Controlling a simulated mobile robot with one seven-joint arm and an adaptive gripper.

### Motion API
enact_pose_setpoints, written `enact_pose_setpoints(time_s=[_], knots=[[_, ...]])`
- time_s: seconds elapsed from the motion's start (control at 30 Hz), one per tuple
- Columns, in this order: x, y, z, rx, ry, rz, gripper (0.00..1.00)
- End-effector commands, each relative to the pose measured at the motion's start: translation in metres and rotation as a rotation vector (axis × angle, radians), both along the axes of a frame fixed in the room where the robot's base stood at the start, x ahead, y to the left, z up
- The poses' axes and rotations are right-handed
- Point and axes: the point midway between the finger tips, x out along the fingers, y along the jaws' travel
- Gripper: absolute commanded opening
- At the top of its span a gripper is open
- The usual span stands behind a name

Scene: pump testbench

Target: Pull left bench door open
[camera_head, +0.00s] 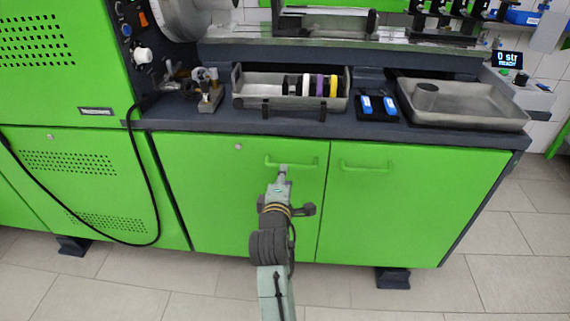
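The left bench door (205,200) is a green panel below the worktop, and it looks closed, flush with the right door (400,205). Its green bar handle (302,164) is near its upper right corner. My gripper (283,170) is at the left part of this handle, with its tip overlapping the bar in the head view. The fingers are small and partly hidden by my own wrist, so I cannot tell whether they close around the bar. The right door's handle (366,167) is just to the right, apart from my gripper.
On the dark worktop (215,122) sit a metal tray with coloured rings (240,90), blue-and-black items (378,105) and a grey basin (470,118). A black cable (156,190) hangs at the left. The tiled floor (345,287) before the doors looks clear beside my arm.

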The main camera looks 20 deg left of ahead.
Motion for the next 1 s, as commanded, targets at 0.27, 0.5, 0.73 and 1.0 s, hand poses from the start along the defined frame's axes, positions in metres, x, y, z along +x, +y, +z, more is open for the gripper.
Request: enact_pose_setpoints(time_s=[0.27, 0.5, 0.73, 1.0], knots=[[0.047, 0.015, -0.009, 0.002, 0.001, 0.002, 0.31], [0.064, 0.020, -0.013, 0.003, 0.000, 0.003, 0.31], [0.065, 0.020, -0.014, 0.003, 0.000, 0.003, 0.31], [0.065, 0.020, -0.014, 0.003, 0.000, 0.002, 0.16]])
